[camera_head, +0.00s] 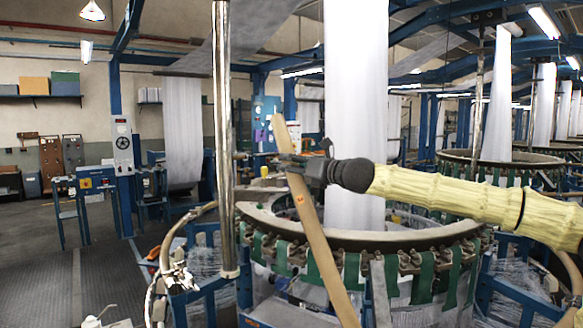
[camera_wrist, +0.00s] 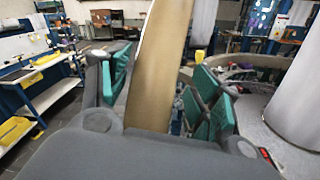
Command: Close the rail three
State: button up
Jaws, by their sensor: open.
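A long tan rail (camera_head: 322,245) stands tilted in front of the circular loom (camera_head: 345,240), its top leaning left. I cannot read a number on it. My gripper (camera_head: 290,160) is at the rail's upper part, with the arm reaching in from the right. In the wrist view the rail (camera_wrist: 160,65) passes between my two open fingers with green pads (camera_wrist: 162,90). There is a visible gap on the right side; the left pad is close to the rail. The rail's lower end is cut off by the picture's edge.
A shiny metal post (camera_head: 222,140) stands left of the rail. White fabric (camera_head: 356,110) hangs into the loom behind my gripper. Green straps (camera_head: 422,275) line the ring. Hoses and a metal fitting (camera_head: 175,270) are at lower left. Open floor (camera_head: 105,270) lies farther left.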

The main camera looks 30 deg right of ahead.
jog(key=shift+w+a, duration=0.3)
jog(key=shift+w, duration=0.35)
jog(key=shift+w+d, duration=0.1)
jog(key=shift+d, duration=0.05)
jog(key=shift+c, duration=0.4)
jog(key=c, duration=0.3)
jog(key=shift+w, duration=0.1)
grip_shut()
